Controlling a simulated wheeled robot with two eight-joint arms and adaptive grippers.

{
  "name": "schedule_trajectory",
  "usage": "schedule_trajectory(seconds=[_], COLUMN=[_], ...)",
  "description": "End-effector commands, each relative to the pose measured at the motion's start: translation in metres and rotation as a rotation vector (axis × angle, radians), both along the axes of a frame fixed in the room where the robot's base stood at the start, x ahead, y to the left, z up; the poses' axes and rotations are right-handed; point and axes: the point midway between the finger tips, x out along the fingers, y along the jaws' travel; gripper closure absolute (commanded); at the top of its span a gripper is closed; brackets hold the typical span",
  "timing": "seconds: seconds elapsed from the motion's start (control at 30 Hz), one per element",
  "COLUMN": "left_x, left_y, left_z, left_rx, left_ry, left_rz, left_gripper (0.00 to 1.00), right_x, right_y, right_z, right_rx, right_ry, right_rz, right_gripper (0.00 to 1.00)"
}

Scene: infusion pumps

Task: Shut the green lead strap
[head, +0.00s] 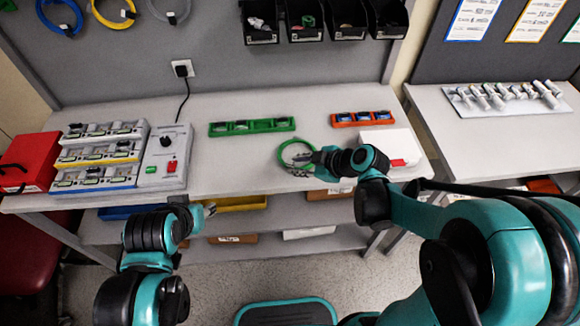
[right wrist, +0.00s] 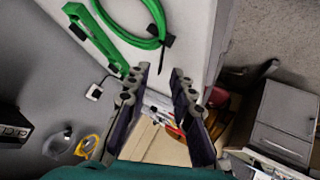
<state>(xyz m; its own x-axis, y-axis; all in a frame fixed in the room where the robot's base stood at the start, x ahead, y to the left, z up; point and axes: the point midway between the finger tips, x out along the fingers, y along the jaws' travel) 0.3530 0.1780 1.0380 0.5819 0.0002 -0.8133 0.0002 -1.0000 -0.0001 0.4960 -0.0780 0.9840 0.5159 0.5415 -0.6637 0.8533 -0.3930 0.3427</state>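The green lead (head: 296,153) lies coiled on the workbench, left of my right gripper in the head view. In the right wrist view the green coil (right wrist: 158,12) is at the top, beyond the fingertips and partly cut off. A small dark tab (right wrist: 168,40) sits at the coil's edge; I cannot tell if it is the strap or whether it is shut. My right gripper (head: 306,164) is close by the coil; in the right wrist view its fingers (right wrist: 160,72) are apart with nothing between them. My left gripper (head: 209,209) is in front of the bench, away from the lead.
A green tray (head: 251,126) and an orange tray (head: 363,119) lie behind the lead. A white box (head: 392,143) is to the right. Stacked pumps (head: 98,155) and a grey control box (head: 166,157) stand left. The bench between is clear.

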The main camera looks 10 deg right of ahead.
Motion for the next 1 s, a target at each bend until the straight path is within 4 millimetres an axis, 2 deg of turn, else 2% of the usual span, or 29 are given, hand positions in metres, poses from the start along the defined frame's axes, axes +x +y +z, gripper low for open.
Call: schedule_trajectory(seconds=[0.03, 0.23, 0.6, 0.63, 0.7, 1.0], left_x=[0.0, 0.0, 0.0, 0.0, 0.0, 0.0], left_y=[0.0, 0.0, 0.0, 0.0, 0.0, 0.0], left_z=[-0.007, -0.015, -0.016, -0.016, -0.016, -0.016], left_rx=[0.0, 0.0, 0.0, 0.0, 0.0, 0.0], left_ry=[0.0, 0.0, 0.0, 0.0, 0.0, 0.0], left_rz=[0.0, 0.0, 0.0, 0.0, 0.0, 0.0], left_gripper=[0.6, 0.6, 0.6, 0.6, 0.6, 0.6], right_x=[0.005, 0.018, 0.022, 0.022, 0.022, 0.023], right_y=[0.006, 0.02, 0.024, 0.024, 0.024, 0.023], right_z=[-0.01, -0.026, -0.029, -0.029, -0.029, -0.029], right_rx=[0.0, 0.0, 0.0, 0.0, 0.0, 0.002], right_ry=[0.0, 0.0, 0.001, 0.001, 0.001, 0.005], right_rz=[0.004, 0.001, -0.002, -0.002, -0.002, -0.002], right_gripper=[0.77, 0.77, 0.77, 0.82, 1.0, 1.0])
